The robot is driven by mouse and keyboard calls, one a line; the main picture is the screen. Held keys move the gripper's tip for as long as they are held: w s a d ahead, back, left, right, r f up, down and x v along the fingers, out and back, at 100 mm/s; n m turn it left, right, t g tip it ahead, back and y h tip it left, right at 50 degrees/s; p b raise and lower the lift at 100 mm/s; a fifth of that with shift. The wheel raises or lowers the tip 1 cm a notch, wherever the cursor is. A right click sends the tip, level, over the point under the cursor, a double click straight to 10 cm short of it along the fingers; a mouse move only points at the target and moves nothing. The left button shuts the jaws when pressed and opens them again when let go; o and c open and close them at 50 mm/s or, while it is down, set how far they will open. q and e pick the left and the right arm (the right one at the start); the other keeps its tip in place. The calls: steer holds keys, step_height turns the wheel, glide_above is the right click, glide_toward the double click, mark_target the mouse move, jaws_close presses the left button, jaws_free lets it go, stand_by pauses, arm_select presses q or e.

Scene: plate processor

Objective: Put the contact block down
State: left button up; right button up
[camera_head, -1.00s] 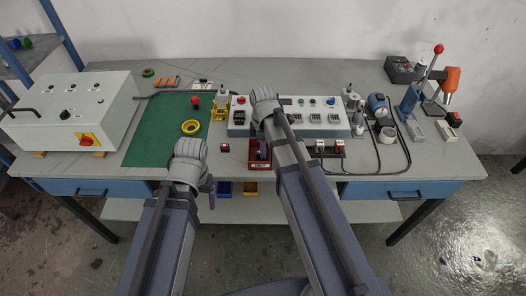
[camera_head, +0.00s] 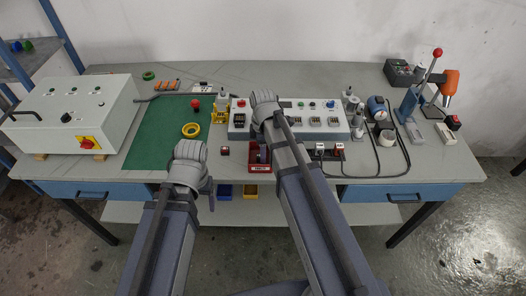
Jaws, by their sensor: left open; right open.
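A small dark red block with a pale top (camera_head: 225,151), which looks like the contact block, sits on the grey bench between the green mat and a red bin. My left gripper (camera_head: 209,192) is open near the bench's front edge, to the lower left of this block and apart from it. Its wrist hides part of the bench. My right gripper (camera_head: 262,153) is open over the red bin (camera_head: 258,168), its fingers mostly hidden by its own arm. I cannot tell what lies in the bin beneath it.
A white control panel (camera_head: 340,133) with buttons stands behind the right gripper. Two small blocks (camera_head: 329,149) stand to its right. A yellow ring (camera_head: 191,130) lies on the green mat (camera_head: 150,140). A white switch box (camera_head: 75,110) is at left, a lever press (camera_head: 410,100) at right.

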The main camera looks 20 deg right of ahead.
step_height(320, 180, up, 12)
steer(key=p, duration=1.1)
arm_select(q)
step_height(320, 180, up, 12)
steer(key=shift+f, duration=0.25)
arm_select(e)
steer(key=s+a+m+h, duration=0.1)
steer(key=s+a+m, duration=1)
steer(key=s, duration=0.3)
steer(key=shift+f, duration=0.2)
steer(key=shift+a, duration=0.1)
